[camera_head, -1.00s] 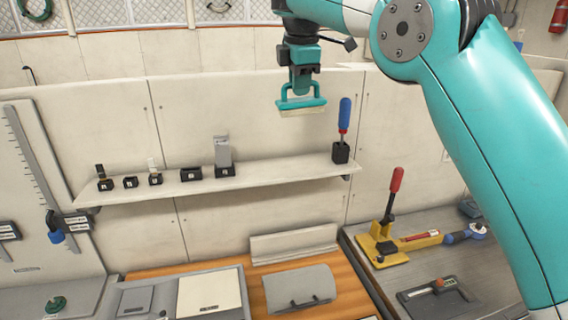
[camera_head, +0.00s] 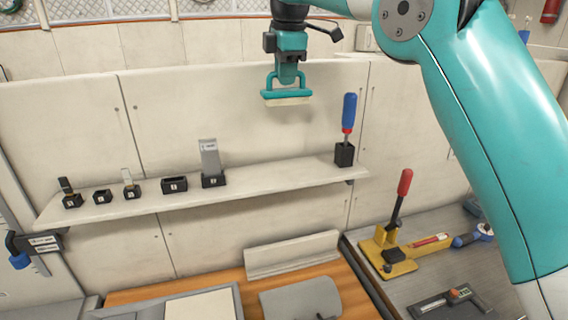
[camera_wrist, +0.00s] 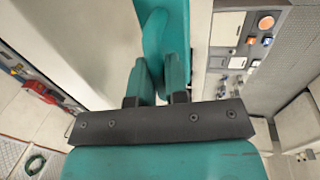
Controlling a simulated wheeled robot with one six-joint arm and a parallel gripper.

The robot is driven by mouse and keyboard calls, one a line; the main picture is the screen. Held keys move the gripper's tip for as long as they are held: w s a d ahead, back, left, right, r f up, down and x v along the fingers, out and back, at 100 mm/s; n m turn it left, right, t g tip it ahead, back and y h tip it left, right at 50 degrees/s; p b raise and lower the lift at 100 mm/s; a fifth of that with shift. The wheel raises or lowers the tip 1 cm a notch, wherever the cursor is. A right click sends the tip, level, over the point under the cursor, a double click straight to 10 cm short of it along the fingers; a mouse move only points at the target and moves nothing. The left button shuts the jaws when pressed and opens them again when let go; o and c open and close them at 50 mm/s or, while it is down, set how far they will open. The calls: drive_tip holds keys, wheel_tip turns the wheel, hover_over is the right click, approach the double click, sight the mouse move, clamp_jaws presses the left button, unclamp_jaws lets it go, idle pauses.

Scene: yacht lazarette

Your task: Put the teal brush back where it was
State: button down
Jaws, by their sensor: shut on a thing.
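The teal brush (camera_head: 287,95) has a loop-shaped teal handle and a pale bristle edge along its bottom. My gripper (camera_head: 289,76) is shut on its handle and holds it in the air, bristles down, above the shelf in the picture. In the wrist view, part of the teal brush (camera_wrist: 165,35) shows beyond the fingers of my gripper (camera_wrist: 158,80); the bristles are hidden there. The shelf (camera_head: 260,189) carries a row of black holders. Two of them, a small holder (camera_head: 102,196) and a wider holder (camera_head: 174,185), look empty.
Other holders carry small upright tools, a grey flat piece (camera_head: 210,158) and a blue-handled screwdriver (camera_head: 348,117). A yellow lever tool (camera_head: 388,253) with a red handle stands on the right bench. The shelf between the grey piece and screwdriver is clear.

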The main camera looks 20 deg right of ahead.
drive_tip(key=shift+s+f+b+x, duration=0.15)
drive_tip(key=shift+s+b+x, duration=0.65)
drive_tip(key=shift+x, duration=2.2)
drive_tip(key=shift+s+f+b+x, duration=0.1)
drive_tip(key=shift+s+b+x, duration=0.65)
drive_tip(key=shift+x, duration=2.2)
drive_tip(key=shift+s+f+b+x, duration=0.25)
drive_tip(key=shift+b+x, duration=1)
drive_tip(key=shift+x, duration=1.75)
drive_tip(key=c, duration=1.1)
unclamp_jaws()
drive_tip(key=shift+c, duration=0.2)
drive_tip(key=shift+r, duration=0.1)
drive_tip(key=v, duration=1.2)
drive_tip(key=s+a+f+m+y, duration=0.1)
drive_tip(key=s+f+m, duration=0.2)
drive_tip(key=s, duration=0.9)
drive_tip(key=s+a+f+m+g+y, duration=0.1)
drive_tip(key=s+f+m, duration=0.3)
drive_tip(key=s, duration=0.8)
drive_tip(key=s+a+f+m+g+y, duration=0.1)
drive_tip(key=s+a+f+m+y, duration=0.1)
drive_tip(key=s+f+m, duration=0.2)
drive_tip(key=s+f, duration=0.3)
drive_tip(key=s, duration=0.5)
drive_tip(key=shift+s+a, duration=0.3)
drive_tip(key=shift+s, duration=0.05)
